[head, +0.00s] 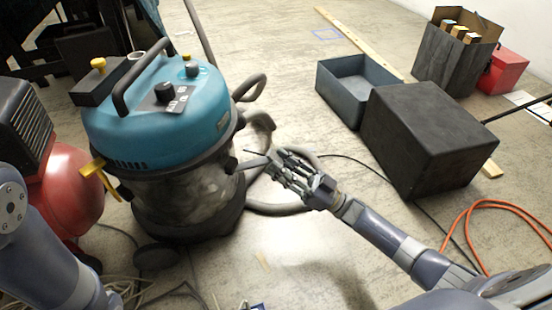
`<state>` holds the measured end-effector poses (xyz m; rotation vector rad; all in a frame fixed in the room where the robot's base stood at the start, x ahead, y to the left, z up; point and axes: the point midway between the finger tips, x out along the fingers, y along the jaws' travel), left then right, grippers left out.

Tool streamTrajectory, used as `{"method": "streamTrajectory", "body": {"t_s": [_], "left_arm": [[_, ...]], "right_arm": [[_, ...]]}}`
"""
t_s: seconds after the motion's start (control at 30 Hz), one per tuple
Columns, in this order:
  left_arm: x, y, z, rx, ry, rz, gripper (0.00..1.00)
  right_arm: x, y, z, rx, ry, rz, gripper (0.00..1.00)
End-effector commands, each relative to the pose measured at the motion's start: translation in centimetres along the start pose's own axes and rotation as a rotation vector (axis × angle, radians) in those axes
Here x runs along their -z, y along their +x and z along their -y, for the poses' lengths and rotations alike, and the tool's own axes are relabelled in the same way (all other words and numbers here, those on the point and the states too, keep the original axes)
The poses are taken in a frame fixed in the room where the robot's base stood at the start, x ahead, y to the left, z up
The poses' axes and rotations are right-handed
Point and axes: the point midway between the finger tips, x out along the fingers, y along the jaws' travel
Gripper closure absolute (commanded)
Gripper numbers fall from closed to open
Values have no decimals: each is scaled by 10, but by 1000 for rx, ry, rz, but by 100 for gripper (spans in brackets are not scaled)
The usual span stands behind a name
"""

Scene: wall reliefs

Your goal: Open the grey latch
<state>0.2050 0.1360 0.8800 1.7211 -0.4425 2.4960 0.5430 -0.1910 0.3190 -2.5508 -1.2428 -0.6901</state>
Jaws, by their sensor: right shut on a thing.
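A vacuum cleaner with a teal lid (160,115) and a grey, clear-looking drum stands on the floor at left of centre. The grey latch (252,163) is on the right side of the vacuum, just under the lid, and sticks outward to the right. My right gripper (276,160) comes in from the lower right and is shut on the outer end of the grey latch, partly hiding it. A yellow latch (97,170) sits on the vacuum's left side, angled away from the drum. My left arm shows at the lower left, its gripper outside the view.
A red compressor (65,195) stands close at the left. A dark hose (275,209) curls behind my right gripper. A dark box (425,130) and an open grey bin (327,87) stand at right. An orange cable (470,212) lies on otherwise mostly clear floor.

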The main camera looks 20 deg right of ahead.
Motion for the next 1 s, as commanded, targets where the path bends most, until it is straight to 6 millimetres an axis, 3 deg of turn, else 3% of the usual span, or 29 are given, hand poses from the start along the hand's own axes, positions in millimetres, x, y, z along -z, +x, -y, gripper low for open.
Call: {"method": "streamTrajectory", "body": {"t_s": [0.03,0.2,0.87,0.9,1.0], "left_arm": [[1,-3,-1,0,0,0,100],[2,-6,-2,-1,0,-1,100],[3,-8,-2,0,0,0,100],[3,-8,-2,0,0,0,100],[3,-8,-2,0,0,1,100]], "right_arm": [[-14,-8,1,-7,4,28,100],[-21,-14,2,-5,6,28,100],[-25,-17,3,-5,8,24,100],[-25,-17,3,-4,8,24,69],[-24,-16,2,-3,7,21,53]]}}
